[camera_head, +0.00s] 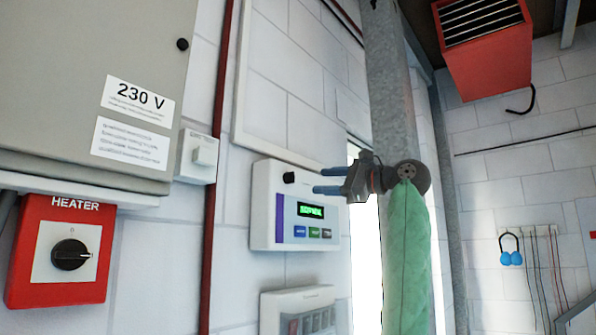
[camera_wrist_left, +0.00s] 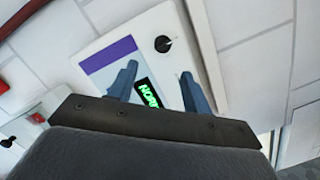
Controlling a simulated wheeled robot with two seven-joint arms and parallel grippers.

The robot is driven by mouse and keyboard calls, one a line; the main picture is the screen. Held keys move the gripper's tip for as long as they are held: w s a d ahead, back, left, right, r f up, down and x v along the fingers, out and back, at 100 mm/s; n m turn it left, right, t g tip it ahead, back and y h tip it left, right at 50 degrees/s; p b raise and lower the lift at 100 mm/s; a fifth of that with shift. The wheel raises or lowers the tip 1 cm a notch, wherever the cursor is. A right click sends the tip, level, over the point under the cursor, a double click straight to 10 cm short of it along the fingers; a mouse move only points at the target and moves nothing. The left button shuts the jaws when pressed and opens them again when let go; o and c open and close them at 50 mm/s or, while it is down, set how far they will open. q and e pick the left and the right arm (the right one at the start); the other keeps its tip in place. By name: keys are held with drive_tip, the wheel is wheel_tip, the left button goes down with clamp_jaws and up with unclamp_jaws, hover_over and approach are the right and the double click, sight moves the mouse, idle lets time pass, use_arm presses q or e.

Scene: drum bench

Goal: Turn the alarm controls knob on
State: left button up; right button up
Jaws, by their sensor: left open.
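The alarm controls panel (camera_head: 263,212) is a white wall box with a purple strip, a lit green display (camera_head: 311,210) and a row of small buttons. Its small black knob (camera_head: 289,178) sits near the top. The knob also shows in the left wrist view (camera_wrist_left: 162,44), with a white pointer mark, just beyond the fingertips. My left gripper (camera_head: 318,181) is open and empty, with its two blue-grey fingers pointing at the panel. In the head view it is right of the knob and apart from it. In the left wrist view its fingers (camera_wrist_left: 159,71) flank the display. My right gripper is not in view.
A red heater box (camera_head: 28,270) with a larger black knob (camera_head: 71,254) is at lower left. A grey 230 V cabinet (camera_head: 60,70) hangs above it. A grey column (camera_head: 388,80) stands behind my arm.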

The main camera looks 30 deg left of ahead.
sight(290, 178)
use_arm(q)
drive_tip(key=shift+h, duration=0.6)
drive_tip(key=a+p, duration=0.1)
drive_tip(key=a, duration=0.1)
drive_tip(key=a+r+p, duration=0.1)
drive_tip(key=a+p, duration=0.1)
drive_tip(key=a, duration=0.1)
drive_tip(key=s+a+r+p, duration=0.1)
drive_tip(key=a+p, duration=0.1)
drive_tip(key=a, duration=0.1)
drive_tip(key=shift+s, duration=0.1)
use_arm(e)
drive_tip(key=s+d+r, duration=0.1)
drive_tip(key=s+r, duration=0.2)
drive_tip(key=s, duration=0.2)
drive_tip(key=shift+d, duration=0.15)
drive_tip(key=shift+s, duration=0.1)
use_arm(q)
drive_tip(key=c, duration=0.9)
drive_tip(key=shift+c, duration=0.2)
